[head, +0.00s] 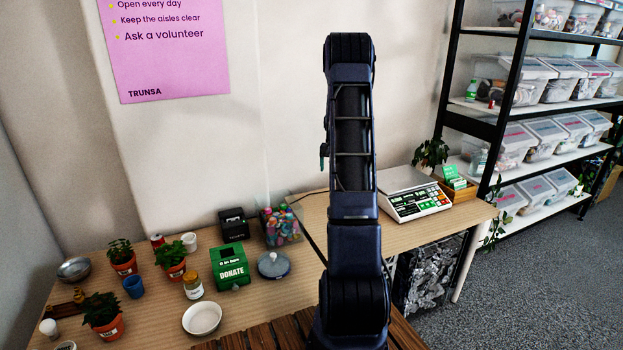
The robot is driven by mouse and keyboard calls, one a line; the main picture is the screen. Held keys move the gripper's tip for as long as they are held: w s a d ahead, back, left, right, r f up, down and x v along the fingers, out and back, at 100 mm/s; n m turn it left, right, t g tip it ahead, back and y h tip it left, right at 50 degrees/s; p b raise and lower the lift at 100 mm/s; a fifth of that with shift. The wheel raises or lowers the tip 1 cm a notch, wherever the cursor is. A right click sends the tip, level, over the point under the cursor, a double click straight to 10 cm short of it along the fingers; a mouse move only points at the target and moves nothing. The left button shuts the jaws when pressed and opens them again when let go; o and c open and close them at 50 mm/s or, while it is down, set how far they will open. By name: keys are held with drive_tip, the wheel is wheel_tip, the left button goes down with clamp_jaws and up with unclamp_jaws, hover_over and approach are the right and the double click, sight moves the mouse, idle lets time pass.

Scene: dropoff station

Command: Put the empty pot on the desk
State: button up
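The wooden desk (260,312) runs along the wall. Three terracotta pots on its left side hold green plants: a back one (124,266), a middle one (177,271) and a front one (108,328). I see no terracotta pot that is clearly empty. A small blue cup-like vessel (133,287) stands between the planted pots, and a white one (189,242) stands behind; I cannot tell whether either is the empty pot. My arm rises upright in the middle of the view and hides part of the desk and wall. My gripper is not in view.
A green donate box (231,266), a jar (193,287), a white bowl (202,318), a grey lidded container (273,265) and a bin of colourful bottles (281,226) crowd the desk. A scale (413,199) stands right. Shelves (540,105) hold lidded boxes.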

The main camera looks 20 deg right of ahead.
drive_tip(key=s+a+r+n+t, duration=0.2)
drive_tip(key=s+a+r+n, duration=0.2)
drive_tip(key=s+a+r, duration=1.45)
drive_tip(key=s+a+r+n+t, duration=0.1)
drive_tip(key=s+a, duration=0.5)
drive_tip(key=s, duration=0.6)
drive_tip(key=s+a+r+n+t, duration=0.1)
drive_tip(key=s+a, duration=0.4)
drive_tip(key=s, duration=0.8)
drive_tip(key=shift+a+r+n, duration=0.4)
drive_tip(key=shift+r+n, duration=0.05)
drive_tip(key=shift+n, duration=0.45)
